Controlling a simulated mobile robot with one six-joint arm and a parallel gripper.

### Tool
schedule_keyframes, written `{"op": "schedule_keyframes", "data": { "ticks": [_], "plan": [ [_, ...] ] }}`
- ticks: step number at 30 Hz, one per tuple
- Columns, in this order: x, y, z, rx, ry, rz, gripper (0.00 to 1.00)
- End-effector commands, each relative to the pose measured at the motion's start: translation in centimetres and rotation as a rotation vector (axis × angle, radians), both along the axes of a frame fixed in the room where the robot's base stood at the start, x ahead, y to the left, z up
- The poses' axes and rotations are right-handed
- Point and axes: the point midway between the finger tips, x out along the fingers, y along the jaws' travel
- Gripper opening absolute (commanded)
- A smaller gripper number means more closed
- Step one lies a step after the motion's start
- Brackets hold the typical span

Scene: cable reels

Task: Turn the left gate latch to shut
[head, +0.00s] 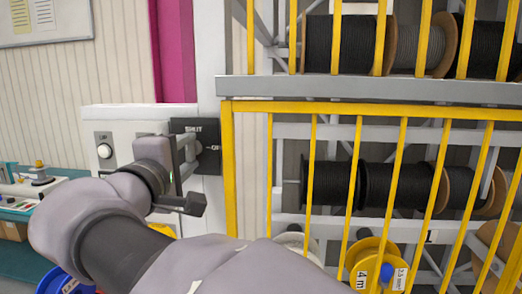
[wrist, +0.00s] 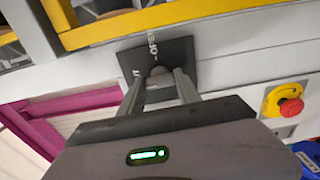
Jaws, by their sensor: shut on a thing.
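The latch's black plate (head: 207,128) is on the white post left of the yellow gate (head: 229,175). White lettering reads SHUT at its top and OPEN at its right. My gripper (head: 188,152) reaches the plate from the left front and covers part of it. In the wrist view the plate (wrist: 182,52) lies beyond my gripper (wrist: 158,82), whose two fingers are closed on either side of the grey latch knob (wrist: 158,71). The knob's pointing direction is hidden by the fingers.
Behind the yellow bars are racks with black cable reels (head: 330,185). A white control box with a round knob (head: 104,151) stands left of the post. In the wrist view a red button (wrist: 291,107) on yellow is at the right. A teal bench (head: 35,260) is at lower left.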

Motion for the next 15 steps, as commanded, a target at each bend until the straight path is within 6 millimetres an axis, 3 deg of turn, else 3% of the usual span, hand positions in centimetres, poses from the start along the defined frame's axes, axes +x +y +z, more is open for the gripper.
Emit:
{"op": "schedule_keyframes", "data": {
  "ticks": [4,5,8,15],
  "plan": [
    [0.01,0.01,-0.11,-0.002,0.002,0.000,0.00],
    [0.01,0.01,-0.11,-0.002,0.002,0.000,0.41],
    [0.00,0.01,-0.08,-0.001,0.001,0.000,0.61],
    [0.00,0.01,-0.04,0.000,0.000,0.000,0.61]
  ]
}}
